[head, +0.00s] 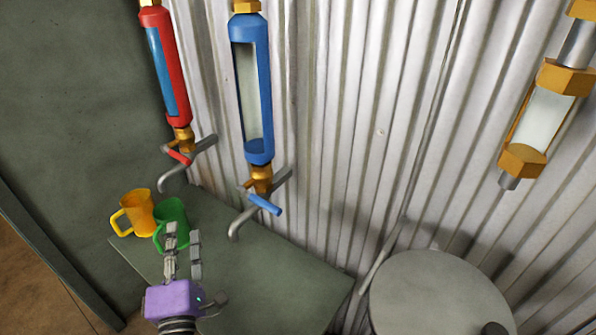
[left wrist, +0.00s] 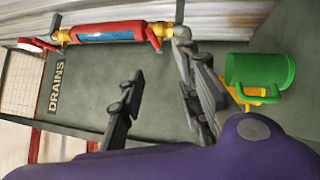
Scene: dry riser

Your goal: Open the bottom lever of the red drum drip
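The red drum drip (head: 168,75) hangs on the corrugated wall at the upper left, with a blue window strip. Its bottom lever (head: 179,156) is a short red handle on the brass valve above a grey spout. In the left wrist view the red drum drip (left wrist: 108,32) lies sideways at the top. My left gripper (head: 182,238) is below the lever and apart from it, in front of the green mug (head: 172,222). Its two fingers (left wrist: 160,85) are spread with nothing between them. My right gripper does not show clearly.
A blue drip (head: 252,95) with a blue lever (head: 264,205) hangs to the right. A yellow mug (head: 138,212) stands beside the green mug on the grey-green table (head: 270,285). A round grey drum top (head: 435,295) is at the lower right. A brass-ended glass cylinder (head: 542,118) hangs far right.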

